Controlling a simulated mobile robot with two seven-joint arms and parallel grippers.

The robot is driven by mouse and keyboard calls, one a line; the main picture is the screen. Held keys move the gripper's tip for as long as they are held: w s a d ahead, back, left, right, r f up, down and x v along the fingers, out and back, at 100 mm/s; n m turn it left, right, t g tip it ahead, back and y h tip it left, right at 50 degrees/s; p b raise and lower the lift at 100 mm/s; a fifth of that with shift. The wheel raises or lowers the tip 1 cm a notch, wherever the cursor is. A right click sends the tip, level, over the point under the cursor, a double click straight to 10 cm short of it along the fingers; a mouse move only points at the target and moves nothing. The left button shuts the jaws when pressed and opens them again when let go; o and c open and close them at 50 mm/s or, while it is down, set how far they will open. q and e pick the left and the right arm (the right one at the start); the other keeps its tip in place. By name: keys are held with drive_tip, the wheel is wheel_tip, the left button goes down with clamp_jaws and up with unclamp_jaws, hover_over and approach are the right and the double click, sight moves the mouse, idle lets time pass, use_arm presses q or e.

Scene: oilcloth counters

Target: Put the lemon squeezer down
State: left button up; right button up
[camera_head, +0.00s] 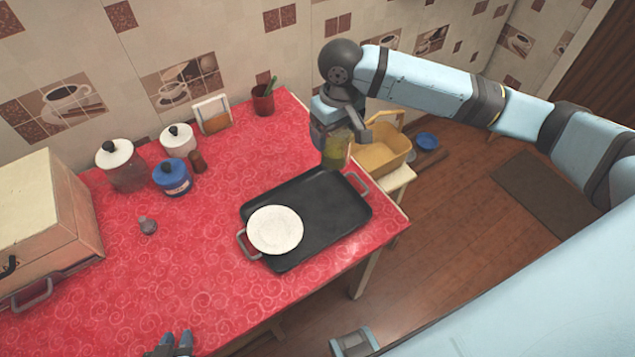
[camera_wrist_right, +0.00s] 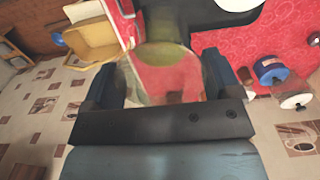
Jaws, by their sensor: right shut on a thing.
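The lemon squeezer (camera_head: 337,153) is a see-through, greenish-yellow piece at the far edge of the black tray (camera_head: 325,205) in the head view. My right gripper (camera_head: 345,138) is shut on it. In the right wrist view the squeezer (camera_wrist_right: 162,72) fills the space between the two fingers of my right gripper (camera_wrist_right: 160,80). I cannot tell whether its base touches anything. A white plate (camera_head: 275,229) lies on the left part of the tray. My left gripper (camera_head: 170,346) shows only its fingertips at the bottom edge, over the counter's front; its opening is unclear.
The red counter (camera_head: 190,255) has free room left of and before the tray. A wooden box (camera_head: 45,220) is at left, a yellow basket (camera_head: 382,155) beyond the right edge.

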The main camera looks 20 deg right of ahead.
sight(337, 149)
use_arm(q)
drive_tip(key=shift+d, duration=0.2)
drive_tip(key=shift+f+b, duration=0.2)
drive_tip(key=shift+b, duration=0.15)
use_arm(e)
drive_tip(key=shift+s+d+f, duration=0.1)
drive_tip(key=shift+s+f, duration=0.05)
drive_tip(key=shift+f, duration=8.45)
use_arm(q)
drive_tip(key=shift+s+r, duration=0.1)
use_arm(e)
drive_tip(key=shift+f, duration=0.1)
drive_tip(key=o, duration=0.9)
use_arm(q)
drive_tip(key=shift+r, duration=0.15)
use_arm(e)
wheel_tip(337, 149, up, 12)
drive_tip(key=shift+r, duration=0.1)
